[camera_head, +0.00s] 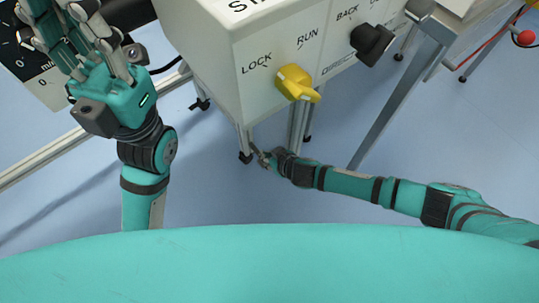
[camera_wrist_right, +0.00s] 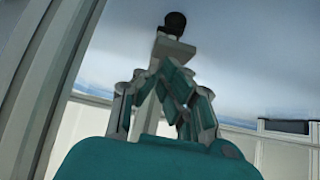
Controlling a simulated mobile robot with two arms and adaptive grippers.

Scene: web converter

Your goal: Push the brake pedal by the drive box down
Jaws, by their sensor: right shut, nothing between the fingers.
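The drive box (camera_head: 222,62) is a pale cabinet on legs, with a yellow LOCK/RUN switch (camera_head: 296,83) and a black BACK knob (camera_head: 371,43). I cannot make out the brake pedal clearly in either view. My right gripper (camera_head: 262,156) is low beneath the box's front, close to a leg with a black foot (camera_head: 246,157). In the right wrist view my right gripper (camera_wrist_right: 163,75) is shut and empty. A pale post with a black round end (camera_wrist_right: 174,22) shows just beyond its fingers; contact cannot be told. My left gripper (camera_head: 88,42) is raised at the left, fingers spread, empty.
A metal frame leg (camera_head: 394,105) stands right of my right gripper. A floor rail (camera_head: 45,162) runs along the left. A dark dial panel (camera_head: 22,55) is behind my left gripper. A red ball (camera_head: 525,38) is far right. The blue floor in front is open.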

